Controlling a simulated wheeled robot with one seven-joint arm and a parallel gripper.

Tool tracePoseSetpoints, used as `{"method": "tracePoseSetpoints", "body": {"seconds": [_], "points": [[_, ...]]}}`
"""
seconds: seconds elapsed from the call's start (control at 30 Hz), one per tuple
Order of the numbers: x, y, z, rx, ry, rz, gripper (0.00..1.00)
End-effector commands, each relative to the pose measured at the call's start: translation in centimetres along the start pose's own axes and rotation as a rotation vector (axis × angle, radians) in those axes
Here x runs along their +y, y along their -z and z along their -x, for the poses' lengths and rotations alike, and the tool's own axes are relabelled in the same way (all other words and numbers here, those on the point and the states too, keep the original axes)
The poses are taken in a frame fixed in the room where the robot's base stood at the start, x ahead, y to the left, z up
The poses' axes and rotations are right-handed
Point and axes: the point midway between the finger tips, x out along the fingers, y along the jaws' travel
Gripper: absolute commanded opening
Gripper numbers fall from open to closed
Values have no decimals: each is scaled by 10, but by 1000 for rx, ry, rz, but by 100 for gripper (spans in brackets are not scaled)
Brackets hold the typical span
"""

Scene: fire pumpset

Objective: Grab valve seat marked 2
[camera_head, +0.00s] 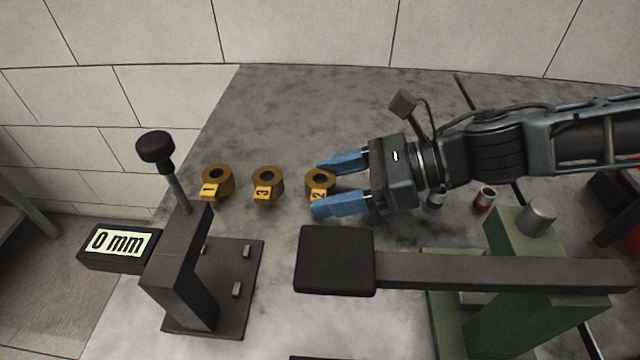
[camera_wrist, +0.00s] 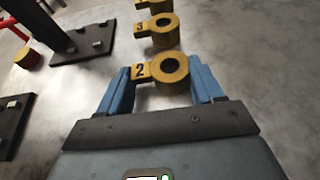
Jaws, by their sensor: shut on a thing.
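The valve seat marked 2 (camera_head: 320,180) is a brass ring with a yellow tag, standing on the grey table at the right end of a row of three. My gripper (camera_head: 333,184) reaches in from the right with blue fingers on both sides of this seat. In the wrist view the seat marked 2 (camera_wrist: 171,71) sits between the fingertips, its tag at the left finger. My gripper (camera_wrist: 163,82) is shut on it. The seat marked 3 (camera_head: 267,180) and the seat marked 1 (camera_head: 216,179) stand to the left, apart from my gripper.
A dark gauge stand (camera_head: 180,265) with a black knob and a "0 mm" display (camera_head: 116,242) stands front left. A green press with a long lever (camera_head: 500,270) stands front right. A small red cup (camera_head: 486,198) and a blue one (camera_head: 436,199) are near my arm.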

Motion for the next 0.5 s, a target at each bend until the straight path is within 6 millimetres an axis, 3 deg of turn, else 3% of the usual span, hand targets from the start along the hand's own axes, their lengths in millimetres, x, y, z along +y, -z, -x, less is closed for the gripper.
{"method": "tracePoseSetpoints", "body": {"seconds": [0.17, 0.5], "points": [[0, 0, 0, 0, 1, 0, 25], [-1, -8, 4, 0, 1, 4, 24]]}}
